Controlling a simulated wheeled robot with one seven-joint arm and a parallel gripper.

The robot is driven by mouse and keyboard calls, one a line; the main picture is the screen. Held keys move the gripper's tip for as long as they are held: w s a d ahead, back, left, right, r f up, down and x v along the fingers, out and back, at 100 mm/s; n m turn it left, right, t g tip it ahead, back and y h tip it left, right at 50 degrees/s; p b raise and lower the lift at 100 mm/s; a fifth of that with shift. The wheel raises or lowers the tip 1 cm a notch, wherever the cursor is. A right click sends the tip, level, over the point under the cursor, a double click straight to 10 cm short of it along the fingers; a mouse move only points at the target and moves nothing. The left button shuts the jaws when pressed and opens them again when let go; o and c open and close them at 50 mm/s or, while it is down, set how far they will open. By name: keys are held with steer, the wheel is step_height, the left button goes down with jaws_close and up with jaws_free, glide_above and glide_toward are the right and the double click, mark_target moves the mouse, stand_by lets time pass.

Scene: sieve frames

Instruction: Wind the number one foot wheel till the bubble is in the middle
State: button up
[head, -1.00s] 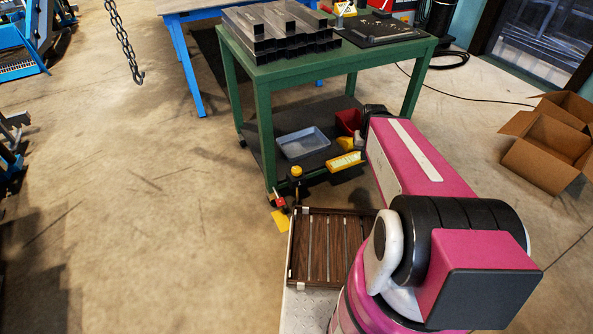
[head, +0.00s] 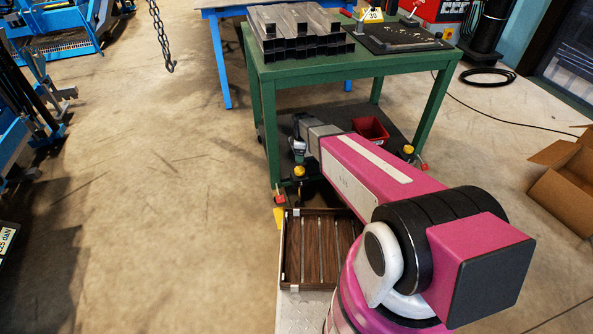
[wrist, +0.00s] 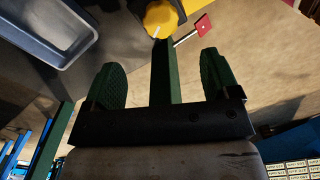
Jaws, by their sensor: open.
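A yellow foot wheel (head: 299,171) sits at the front left corner of the green table's low shelf, with a red tag (head: 280,198) below it. In the wrist view a yellow wheel (wrist: 160,20) with a white mark lies just beyond my fingertips, beside a red tag (wrist: 203,24). My gripper (wrist: 160,62) is open and empty, its two dark green pads apart on either side of a green bar. In the head view my gripper (head: 297,148) is just above the front left wheel. Another yellow wheel (head: 408,149) stands further right.
The green table (head: 330,72) bears dark square tubes (head: 298,28) and a black plate (head: 400,36). A red bin (head: 371,130) is on the low shelf. A grey tray (wrist: 50,30) shows in the wrist view.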

mark_target(300, 169)
steer(key=shift+a+f, duration=0.3)
steer(key=shift+f, duration=0.35)
step_height(300, 169, down, 10)
steer(key=shift+r, duration=0.2)
steer(key=c, duration=0.9)
